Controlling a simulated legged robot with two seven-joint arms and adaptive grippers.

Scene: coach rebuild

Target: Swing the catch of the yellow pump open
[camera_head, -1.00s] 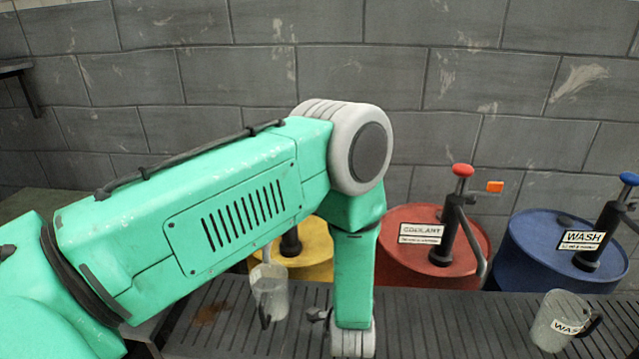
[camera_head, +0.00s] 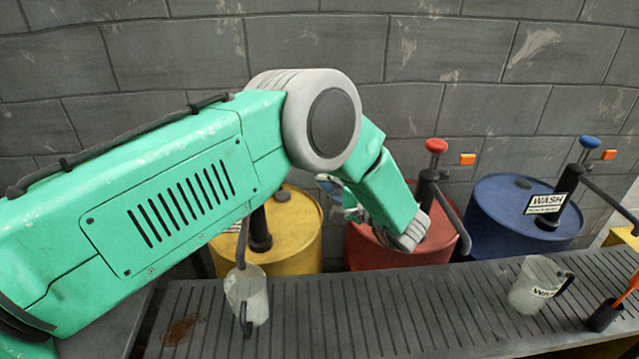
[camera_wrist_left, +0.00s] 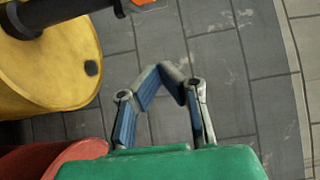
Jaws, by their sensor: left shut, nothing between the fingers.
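The yellow pump (camera_head: 259,232) stands on a yellow drum (camera_head: 292,246); my left arm hides its upper part in the head view. In the left wrist view, part of the yellow drum (camera_wrist_left: 50,65) and a black pump part (camera_wrist_left: 70,12) show at the upper left. A small orange piece, which looks like the catch (camera_wrist_left: 138,4), is cut by the top edge there. My left gripper (camera_head: 334,188) is in front of the wall, right of the yellow pump and over the red drum's left side. In the left wrist view its fingers (camera_wrist_left: 166,76) are shut and empty, apart from the orange piece. My right gripper is not visible.
A red drum (camera_head: 368,252) and a blue drum (camera_head: 500,210) carry pumps with orange tabs. A grey block wall is behind.

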